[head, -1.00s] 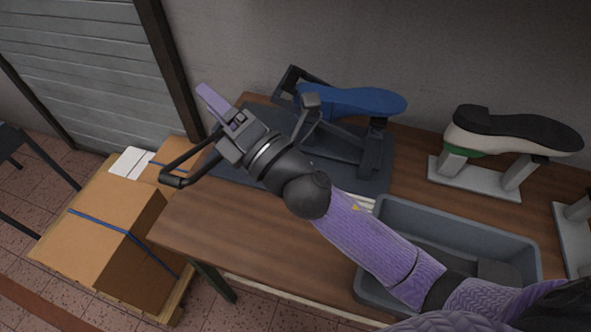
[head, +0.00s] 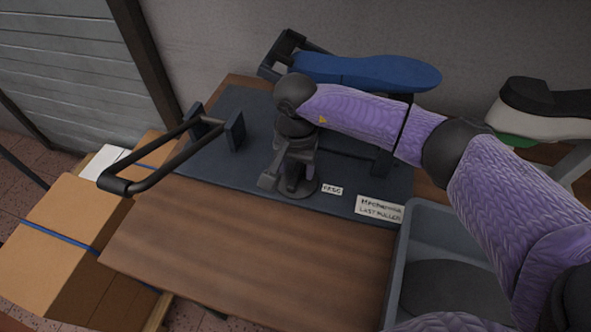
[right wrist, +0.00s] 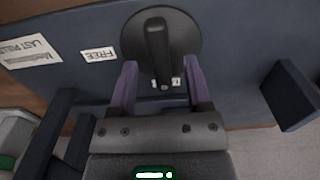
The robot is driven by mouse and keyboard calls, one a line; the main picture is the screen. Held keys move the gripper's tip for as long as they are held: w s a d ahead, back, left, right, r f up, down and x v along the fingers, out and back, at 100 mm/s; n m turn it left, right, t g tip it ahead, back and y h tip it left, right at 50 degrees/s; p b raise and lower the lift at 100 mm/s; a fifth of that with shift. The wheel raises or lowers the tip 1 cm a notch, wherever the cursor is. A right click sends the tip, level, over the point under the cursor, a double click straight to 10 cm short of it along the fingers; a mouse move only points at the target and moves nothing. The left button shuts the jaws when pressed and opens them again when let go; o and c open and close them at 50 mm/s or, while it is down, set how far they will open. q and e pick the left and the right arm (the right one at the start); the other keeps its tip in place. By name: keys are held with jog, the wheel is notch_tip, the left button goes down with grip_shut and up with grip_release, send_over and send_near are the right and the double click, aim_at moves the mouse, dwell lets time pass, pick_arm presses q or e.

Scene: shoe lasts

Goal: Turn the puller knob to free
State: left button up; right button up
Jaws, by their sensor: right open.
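The puller knob (right wrist: 155,35) is a dark round disc with a raised bar. It sits flat on the dark blue-grey puller base (head: 235,105), next to a small white FREE label (head: 332,190), which also shows in the right wrist view (right wrist: 99,55). My right gripper (head: 288,180) points down at the knob, which it partly hides in the head view. In the right wrist view its two purple fingers (right wrist: 160,70) are open, one on each side of the bar's near end; contact cannot be told. My left gripper is not in view.
A black looped handle (head: 150,160) rises at the base's left. A blue shoe last (head: 365,72) is mounted behind my arm. A grey bin (head: 425,215) stands at the right front. The wooden tabletop (head: 240,240) in front is clear.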

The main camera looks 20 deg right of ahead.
jog(key=shift+f, duration=0.55)
grip_shut()
